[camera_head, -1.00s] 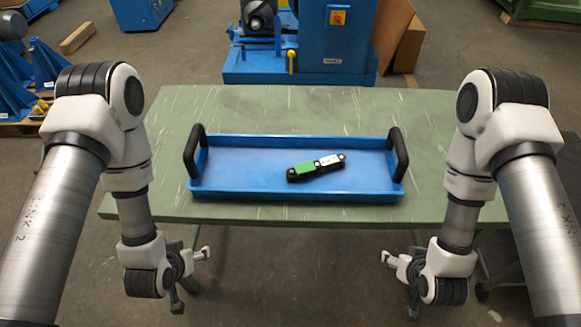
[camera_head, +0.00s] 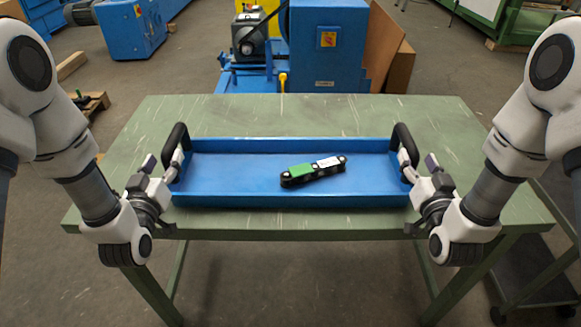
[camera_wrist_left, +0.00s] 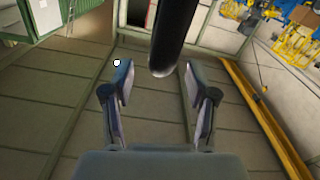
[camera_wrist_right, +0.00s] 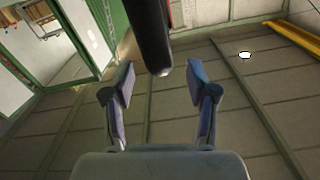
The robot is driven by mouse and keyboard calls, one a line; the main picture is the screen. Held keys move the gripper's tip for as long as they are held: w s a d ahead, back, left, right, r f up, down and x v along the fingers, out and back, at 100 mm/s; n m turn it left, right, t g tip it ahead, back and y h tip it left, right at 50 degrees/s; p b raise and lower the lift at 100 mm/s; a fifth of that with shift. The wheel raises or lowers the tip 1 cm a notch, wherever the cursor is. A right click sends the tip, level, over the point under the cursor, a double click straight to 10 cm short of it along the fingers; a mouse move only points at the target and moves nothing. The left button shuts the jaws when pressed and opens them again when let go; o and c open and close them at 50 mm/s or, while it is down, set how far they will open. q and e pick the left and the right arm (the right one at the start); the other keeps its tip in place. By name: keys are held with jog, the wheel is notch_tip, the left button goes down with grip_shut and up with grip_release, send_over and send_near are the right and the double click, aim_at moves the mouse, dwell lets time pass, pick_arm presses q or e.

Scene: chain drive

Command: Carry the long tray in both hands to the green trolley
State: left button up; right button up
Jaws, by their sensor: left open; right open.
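The long blue tray (camera_head: 235,172) lies flat on a green table (camera_head: 300,222). It has a black handle standing at each end, and a black chain piece with a green and a white label (camera_head: 313,171) lies inside it. My left gripper (camera_head: 162,170) is open at the left handle (camera_head: 177,143); in the left wrist view the black handle (camera_wrist_left: 174,35) reaches toward the space between the open fingers (camera_wrist_left: 156,88). My right gripper (camera_head: 420,172) is open at the right handle (camera_head: 406,143); in the right wrist view that handle (camera_wrist_right: 151,35) is likewise near the open fingertips (camera_wrist_right: 160,85).
A blue machine (camera_head: 327,45) stands on the floor behind the table. Brown boards (camera_head: 392,55) lean beside it. A dark trolley or cart (camera_head: 540,265) shows partly at the lower right. The tabletop around the tray is clear.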

aim_at(172, 143)
pick_arm(q)
jog(key=w, duration=0.7)
pick_arm(e)
jog(key=w, duration=0.7)
pick_arm(q)
grip_shut()
pick_arm(e)
grip_shut()
